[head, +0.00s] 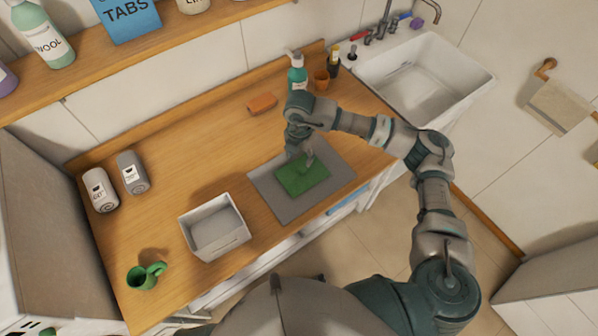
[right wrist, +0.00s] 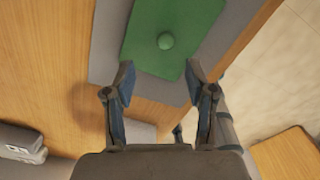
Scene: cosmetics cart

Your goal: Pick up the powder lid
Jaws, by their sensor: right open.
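A flat green rectangular piece with a small round knob, which looks like the powder lid (head: 303,179), lies on a grey mat (head: 268,196) on the wooden counter. In the right wrist view the lid (right wrist: 140,22) is at the top, with its round knob (right wrist: 166,41) in plain sight. My right gripper (head: 307,162) is over the far part of the lid in the head view. In the right wrist view my right gripper (right wrist: 160,78) has its fingers spread apart with nothing between them, and the knob lies beyond the fingertips. My left gripper is not in view.
A white open box (head: 214,230) stands left of the mat. A green mug (head: 145,275) and two labelled containers (head: 132,173) are farther left. An orange block (head: 262,103), a teal pump bottle (head: 297,75) and a sink (head: 425,80) are behind. The middle left counter is clear.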

